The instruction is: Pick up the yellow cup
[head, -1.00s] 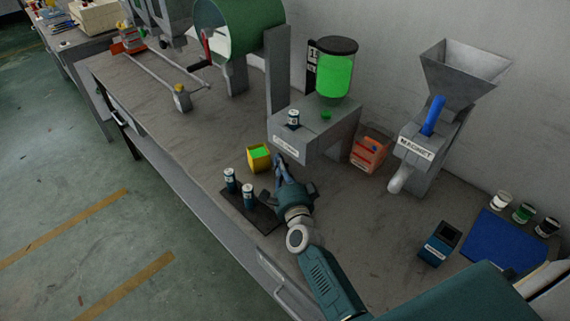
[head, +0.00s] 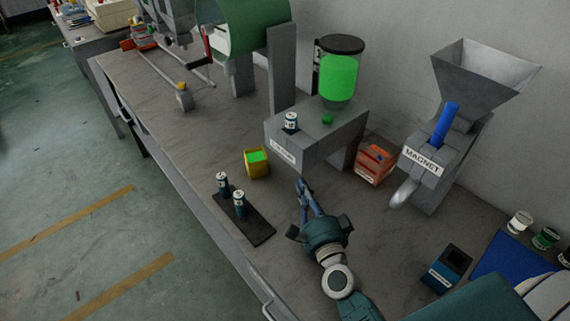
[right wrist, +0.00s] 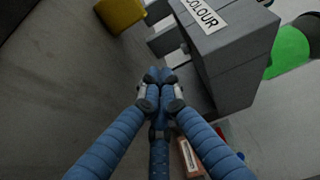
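The yellow cup (head: 260,171) stands upright on the grey bench with bright green contents, in front of the left end of the colour dispenser. My right gripper (head: 301,184) is to the right of the cup and nearer to me, apart from it. In the right wrist view the blue fingers (right wrist: 160,76) are together at the tips with nothing visible between them. The yellow cup (right wrist: 120,14) shows at the top of that view, cut by the edge, beyond the fingertips. My left gripper is not in view.
The grey COLOUR dispenser (head: 290,143) stands behind the gripper, with a can on top. A dark tray (head: 259,229) with two cans lies left of the gripper. An orange box (head: 374,166) and the magnet hopper (head: 424,165) stand to the right. Bench left of the cup is clear.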

